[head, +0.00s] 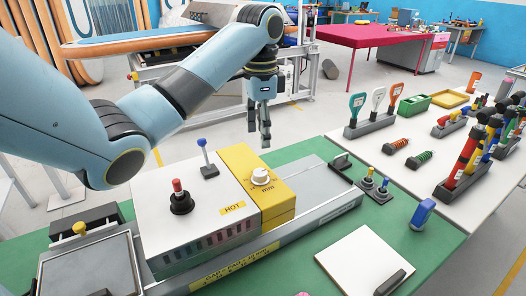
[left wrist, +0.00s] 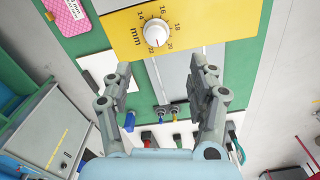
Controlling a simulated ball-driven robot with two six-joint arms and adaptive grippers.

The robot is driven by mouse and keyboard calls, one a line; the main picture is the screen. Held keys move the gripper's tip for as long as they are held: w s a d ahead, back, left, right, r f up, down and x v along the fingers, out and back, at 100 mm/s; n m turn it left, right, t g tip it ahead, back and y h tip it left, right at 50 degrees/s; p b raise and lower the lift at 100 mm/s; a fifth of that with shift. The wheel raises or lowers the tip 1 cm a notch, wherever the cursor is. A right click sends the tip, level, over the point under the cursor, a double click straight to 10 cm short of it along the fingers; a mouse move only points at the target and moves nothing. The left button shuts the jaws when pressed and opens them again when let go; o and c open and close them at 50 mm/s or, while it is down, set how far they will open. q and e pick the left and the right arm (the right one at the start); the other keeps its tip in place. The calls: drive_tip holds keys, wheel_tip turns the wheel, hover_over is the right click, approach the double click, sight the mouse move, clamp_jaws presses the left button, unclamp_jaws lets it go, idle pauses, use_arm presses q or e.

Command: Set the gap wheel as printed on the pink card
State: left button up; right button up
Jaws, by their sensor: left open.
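The gap wheel is a white round knob (head: 260,177) on a yellow box (head: 265,190) marked "mm". In the left wrist view the knob (left wrist: 157,33) sits at the top, among printed numbers from 14 to 22. A small dark mark shows near its lower edge by 22, but I cannot read the exact setting. The pink card (left wrist: 68,10) is cut off at the top left of that view; "mm" shows, its other print is too small to read. My left gripper (head: 261,122) is open and empty above the yellow box, apart from the knob. It also shows in the left wrist view (left wrist: 160,72).
A white box marked HOT with a red-topped lever (head: 180,197) and a blue-topped lever (head: 206,160) adjoins the yellow box. Small coloured toggles (head: 376,187) stand to the right. A white board (head: 368,262) lies in front. A side table (head: 400,160) holds several tools.

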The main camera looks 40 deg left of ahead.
use_arm(q)
hover_over(260, 172)
drive_tip(key=f, duration=0.4)
drive_tip(key=shift+s+d+f+p, duration=0.2)
drive_tip(key=shift+d+f+p, duration=0.1)
drive_tip(key=shift+f+p, duration=0.1)
drive_tip(key=f, duration=0.3)
drive_tip(key=shift+w+a+f, duration=0.2)
drive_tip(key=shift+a, duration=0.1)
drive_tip(key=shift+a+f+p, duration=0.1)
drive_tip(key=shift+f+p, duration=0.25)
drive_tip(key=shift+f, duration=0.75)
drive_tip(key=shift+c, duration=1)
drive_tip(key=c, duration=1)
drive_tip(key=shift+o, duration=0.2)
use_arm(e)
drive_tip(key=shift+s+d+r, duration=0.35)
drive_tip(key=shift+s+d, duration=0.1)
drive_tip(key=shift+s, duration=0.1)
drive_tip(key=shift+s+d+r, duration=0.35)
drive_tip(key=shift+s+d, duration=0.05)
drive_tip(key=shift+s, duration=0.15)
